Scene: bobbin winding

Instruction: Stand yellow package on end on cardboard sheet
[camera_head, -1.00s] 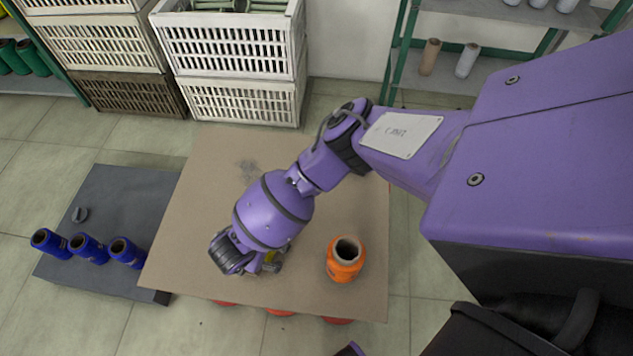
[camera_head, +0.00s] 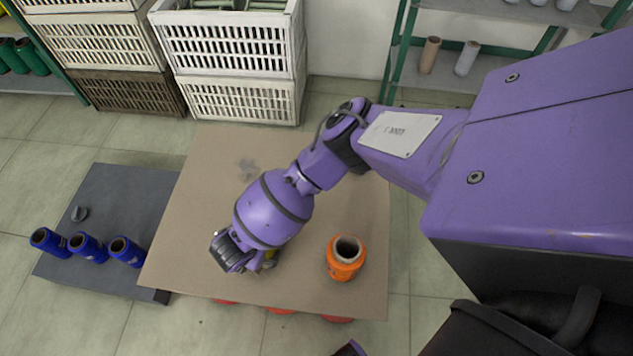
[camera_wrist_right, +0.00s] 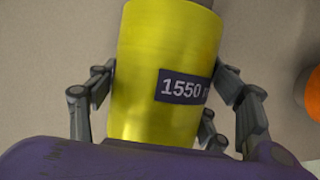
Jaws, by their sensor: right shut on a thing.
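The yellow package (camera_wrist_right: 165,50) fills the middle of the right wrist view, with a dark label reading 1550 and a grey core end at the top edge. My right gripper (camera_wrist_right: 160,95) is shut on it, with fingers on both sides. The wrist hides the rest, so I cannot tell whether the package touches the sheet. My left gripper is not in view.
An orange package (camera_head: 345,258) stands upright on the sheet, right of the gripper. Red things (camera_head: 338,319) show under the sheet's front edge. Crates (camera_head: 238,99) stand behind. The sheet's back is clear.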

